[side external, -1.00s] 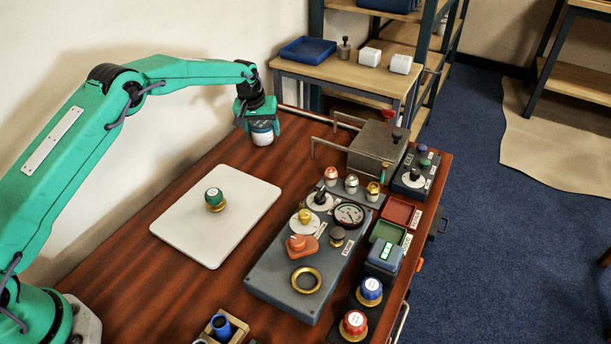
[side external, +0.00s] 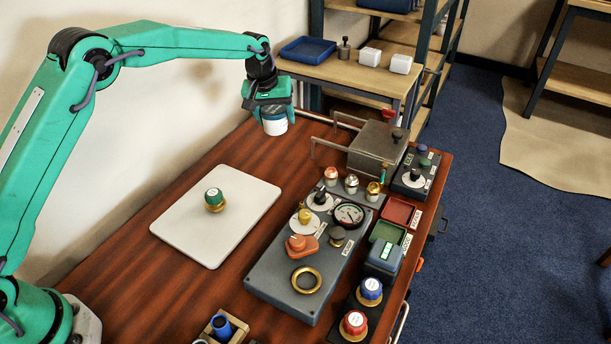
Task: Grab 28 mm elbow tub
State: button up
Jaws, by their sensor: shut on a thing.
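My gripper (side external: 273,112) is at the back left of the wooden bench, in front of the side table. It is shut on a white tub (side external: 275,126), whose pale lower part shows below the jaws. The tub's upper part is hidden by the jaws, and any label on it cannot be read. The tub appears upright and held above the bench top.
A white board (side external: 216,222) with a green-topped knob piece (side external: 214,199) lies on the left of the bench. A grey control panel (side external: 290,279) stands in the middle. A metal box (side external: 376,147) with long rods sits at the back, right of my gripper.

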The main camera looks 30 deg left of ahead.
aim_at(280, 114)
jog(key=shift+s+d+r, duration=0.35)
jog(key=shift+d+r, duration=0.1)
jog(key=shift+d, duration=0.2)
jog(key=shift+s+d+r, duration=0.35)
jog(key=shift+d+r, duration=0.1)
jog(key=shift+d, duration=0.15)
